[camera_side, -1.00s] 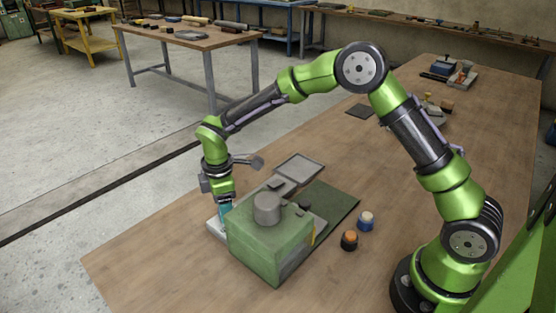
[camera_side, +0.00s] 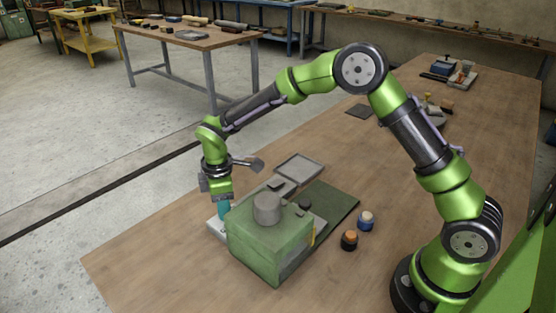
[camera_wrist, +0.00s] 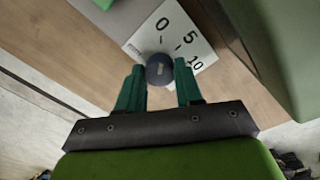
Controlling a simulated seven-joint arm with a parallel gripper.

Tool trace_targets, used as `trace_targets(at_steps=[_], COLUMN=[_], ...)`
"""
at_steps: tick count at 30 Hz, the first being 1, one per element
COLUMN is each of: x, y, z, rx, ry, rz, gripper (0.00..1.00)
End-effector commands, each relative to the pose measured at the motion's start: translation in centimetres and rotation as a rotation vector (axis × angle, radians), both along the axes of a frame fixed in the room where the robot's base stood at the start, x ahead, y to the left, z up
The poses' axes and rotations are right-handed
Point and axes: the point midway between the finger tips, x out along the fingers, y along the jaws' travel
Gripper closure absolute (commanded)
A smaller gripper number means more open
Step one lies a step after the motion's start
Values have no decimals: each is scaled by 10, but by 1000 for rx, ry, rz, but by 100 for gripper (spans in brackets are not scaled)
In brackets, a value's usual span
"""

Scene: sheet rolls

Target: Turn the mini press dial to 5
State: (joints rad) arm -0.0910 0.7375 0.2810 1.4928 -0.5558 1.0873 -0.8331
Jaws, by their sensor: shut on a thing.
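The mini press (camera_side: 272,245) is a green box with a grey cylinder on top, standing on the wooden table. Its dial (camera_wrist: 160,69) is a dark blue round knob with a small pale mark on top. The dial sits at the edge of a white scale plate (camera_wrist: 178,22) printed 0, 5 and 10. I cannot tell which number the mark points to. My gripper (camera_wrist: 160,76) points down with its teal fingers on either side of the dial, shut on it. In the side view my gripper (camera_side: 224,208) is behind the press, and the dial is hidden.
A grey tray (camera_side: 299,167) and a dark green mat (camera_side: 335,203) lie beside the press. An orange-topped jar (camera_side: 349,240) and a blue jar (camera_side: 366,221) stand to its right. The table's front left is clear.

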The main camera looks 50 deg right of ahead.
Motion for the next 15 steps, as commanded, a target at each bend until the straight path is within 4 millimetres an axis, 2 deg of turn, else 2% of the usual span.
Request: trace_targets(at_steps=[15], x=[1], y=[0], z=[1], rx=[-1], ry=[-1], rz=[-417], gripper=[95])
